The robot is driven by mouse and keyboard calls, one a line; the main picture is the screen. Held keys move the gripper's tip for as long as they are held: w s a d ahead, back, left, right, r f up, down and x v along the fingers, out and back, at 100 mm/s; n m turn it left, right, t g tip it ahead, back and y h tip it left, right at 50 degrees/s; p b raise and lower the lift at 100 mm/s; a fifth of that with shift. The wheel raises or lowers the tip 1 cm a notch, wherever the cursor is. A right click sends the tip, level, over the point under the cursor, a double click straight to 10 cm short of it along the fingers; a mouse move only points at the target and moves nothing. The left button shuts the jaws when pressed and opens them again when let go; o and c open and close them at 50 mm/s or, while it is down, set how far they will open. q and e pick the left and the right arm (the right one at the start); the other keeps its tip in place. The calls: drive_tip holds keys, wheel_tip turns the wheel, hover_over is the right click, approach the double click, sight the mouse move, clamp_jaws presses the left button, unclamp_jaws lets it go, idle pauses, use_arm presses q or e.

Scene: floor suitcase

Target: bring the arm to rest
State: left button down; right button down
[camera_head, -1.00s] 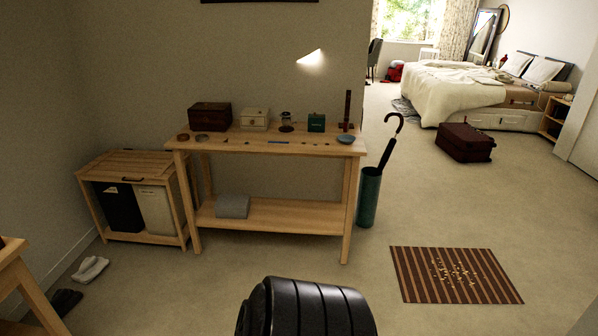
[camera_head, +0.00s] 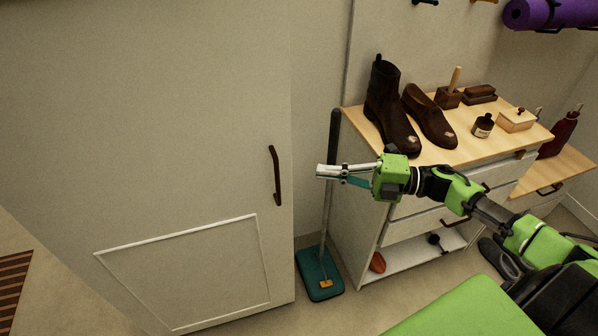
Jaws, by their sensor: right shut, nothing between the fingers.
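My right gripper (camera_head: 322,171) is reached out from the lower right on my green and black arm. Its pale fingers point left and are closed with nothing between them. It hangs in front of the left end of a shoe cabinet, and the dark upright handle of a teal floor tool (camera_head: 319,275) passes behind the fingers. I cannot tell how far apart they are. My left gripper is not in view.
A pale door (camera_head: 190,130) with a dark handle (camera_head: 274,176) fills the left. The cabinet top (camera_head: 455,155) holds a dark boot (camera_head: 390,105), a loafer (camera_head: 432,115), a small bottle (camera_head: 483,125) and boxes. A purple roll (camera_head: 550,12) hangs above. Some floor shows at bottom left.

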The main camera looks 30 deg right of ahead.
drive_tip(key=w+d+f+m+t+h, duration=0.1)
drive_tip(key=d+f+m+t+h, duration=0.3)
drive_tip(key=d+f+m, duration=0.4)
drive_tip(key=s+d+f+m+g+h, duration=0.1)
drive_tip(key=s+d+f+m+h, duration=0.2)
drive_tip(key=f, duration=0.7)
drive_tip(key=s+f+m+g+h, duration=0.1)
drive_tip(key=s+f+m+h, duration=0.3)
drive_tip(key=f, duration=0.6)
drive_tip(key=s+d+f+m+h, duration=0.2)
drive_tip(key=f+m+h, duration=0.15)
drive_tip(key=f, duration=0.65)
drive_tip(key=s+a+f+m+g+h+p, duration=0.1)
drive_tip(key=s+a+f+m+g, duration=0.25)
drive_tip(key=s+f, duration=0.5)
drive_tip(key=s+a+f+m+g, duration=0.25)
drive_tip(key=s+a+f, duration=0.25)
drive_tip(key=s+f, duration=0.35)
drive_tip(key=s+a+f+m+g, duration=0.1)
drive_tip(key=s+a+f+g, duration=0.1)
drive_tip(key=s+a, duration=0.3)
drive_tip(key=s+a+f+m+g, duration=0.1)
drive_tip(key=s+a+f+g, duration=0.2)
drive_tip(key=s, duration=0.9)
drive_tip(key=a, duration=0.3)
drive_tip(key=shift+s+a+f+y, duration=0.15)
drive_tip(key=shift+s+f+y, duration=0.1)
drive_tip(key=shift+f+y, duration=0.15)
